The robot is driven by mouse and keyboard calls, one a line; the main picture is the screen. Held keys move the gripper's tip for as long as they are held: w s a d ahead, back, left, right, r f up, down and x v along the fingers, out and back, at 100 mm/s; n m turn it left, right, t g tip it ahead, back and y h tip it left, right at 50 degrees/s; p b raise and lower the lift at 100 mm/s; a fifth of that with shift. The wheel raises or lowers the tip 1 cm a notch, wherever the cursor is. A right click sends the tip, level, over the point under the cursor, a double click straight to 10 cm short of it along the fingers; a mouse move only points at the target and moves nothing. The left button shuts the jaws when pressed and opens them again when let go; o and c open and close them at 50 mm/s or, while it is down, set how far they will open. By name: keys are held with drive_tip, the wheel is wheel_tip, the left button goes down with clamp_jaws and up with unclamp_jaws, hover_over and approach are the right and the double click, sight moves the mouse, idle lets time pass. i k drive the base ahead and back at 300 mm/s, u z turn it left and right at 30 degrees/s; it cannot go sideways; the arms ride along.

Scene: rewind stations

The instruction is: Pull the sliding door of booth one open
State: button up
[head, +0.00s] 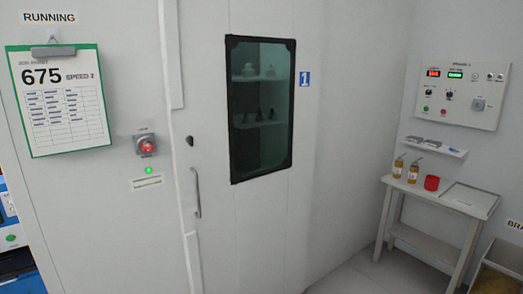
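The sliding door (222,230) of booth one is white and appears closed in the head view. It has a dark-framed window (262,110) with a blue sign "1" (304,79) to the right of the glass. Through the glass I see shelves with small objects. A vertical pale bar handle (197,193) is at the door's left side, with a small dark fitting (190,141) above it. My gripper is not in view.
Left of the door are a red button (145,146), a lit green lamp (149,171) and a clipboard (62,100) reading 675. At right, a small table (430,235) holds two bottles and a red item, below a control panel (461,92). Some floor shows between door and table.

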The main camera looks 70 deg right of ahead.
sight(247, 233)
drive_tip(key=u, duration=0.8)
drive_tip(key=k, duration=0.15)
drive_tip(key=z, duration=3)
drive_tip(key=i, duration=0.6)
drive_tip(key=z, duration=0.15)
drive_tip(key=k, duration=0.6)
drive_tip(key=u, duration=0.05)
